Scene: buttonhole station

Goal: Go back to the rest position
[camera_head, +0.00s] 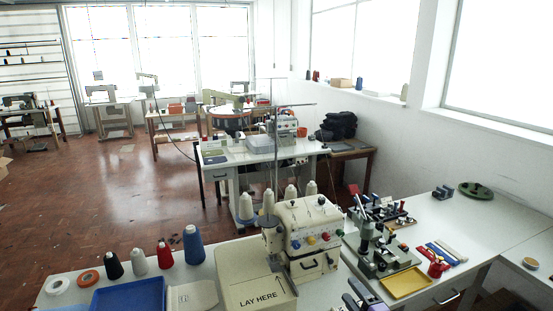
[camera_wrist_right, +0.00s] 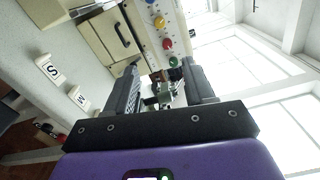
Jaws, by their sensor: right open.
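My right gripper (camera_head: 361,292) shows at the bottom edge of the head view, just right of the cream sewing machine (camera_head: 308,238). In the right wrist view its two dark fingers (camera_wrist_right: 162,85) stand apart with nothing held between them. The machine's front with its coloured knobs also shows in the wrist view (camera_wrist_right: 152,22), beyond the fingers. My left gripper is not in the head view.
A "LAY HERE" plate (camera_head: 250,277), a blue tray (camera_head: 128,296) and thread cones (camera_head: 193,245) lie to the left. A dark green press (camera_head: 372,245) and a yellow tray (camera_head: 405,283) stand to the right. Cards marked S (camera_wrist_right: 51,68) and M (camera_wrist_right: 79,97) show in the wrist view.

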